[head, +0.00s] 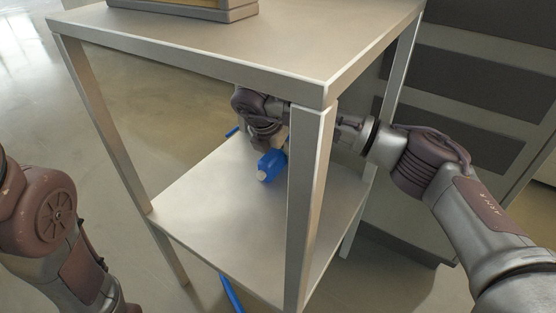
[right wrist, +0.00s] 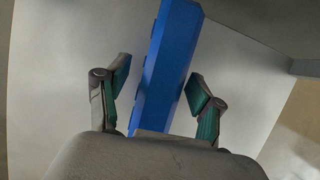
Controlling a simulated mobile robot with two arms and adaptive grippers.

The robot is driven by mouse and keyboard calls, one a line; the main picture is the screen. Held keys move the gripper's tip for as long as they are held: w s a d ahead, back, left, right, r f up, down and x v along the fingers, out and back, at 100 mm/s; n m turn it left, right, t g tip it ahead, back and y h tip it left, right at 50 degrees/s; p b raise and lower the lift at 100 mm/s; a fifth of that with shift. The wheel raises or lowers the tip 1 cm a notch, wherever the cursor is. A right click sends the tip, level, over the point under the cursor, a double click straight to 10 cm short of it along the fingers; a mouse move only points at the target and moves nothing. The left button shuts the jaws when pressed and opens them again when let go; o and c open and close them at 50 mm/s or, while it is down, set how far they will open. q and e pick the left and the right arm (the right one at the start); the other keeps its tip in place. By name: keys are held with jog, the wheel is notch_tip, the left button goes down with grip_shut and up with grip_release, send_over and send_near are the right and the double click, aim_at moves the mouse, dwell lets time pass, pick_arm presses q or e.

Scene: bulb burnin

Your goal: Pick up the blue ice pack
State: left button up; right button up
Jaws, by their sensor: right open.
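The blue ice pack (head: 270,164) is on the lower shelf (head: 215,225) of a metal table, partly hidden by my right gripper and by the table's front leg. In the right wrist view the long blue ice pack (right wrist: 168,65) lies between the two spread fingers, with gaps on both sides. My right gripper (head: 264,138) is open and reaches under the table top from the right, close above the ice pack. It also shows in the right wrist view (right wrist: 160,88). My left arm shows at the left edge, but its gripper is out of view.
The table top (head: 240,50) is above my right gripper, and the front leg (head: 308,200) stands close beside my right wrist. A tray-like object (head: 195,10) is on the top. A blue strip (head: 231,293) shows below the shelf. A grey drawer cabinet (head: 470,110) stands behind right.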

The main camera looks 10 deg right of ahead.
grip_shut()
jog(key=shift+r, duration=0.1)
jog(key=shift+r, duration=0.1)
dwell(0.3)
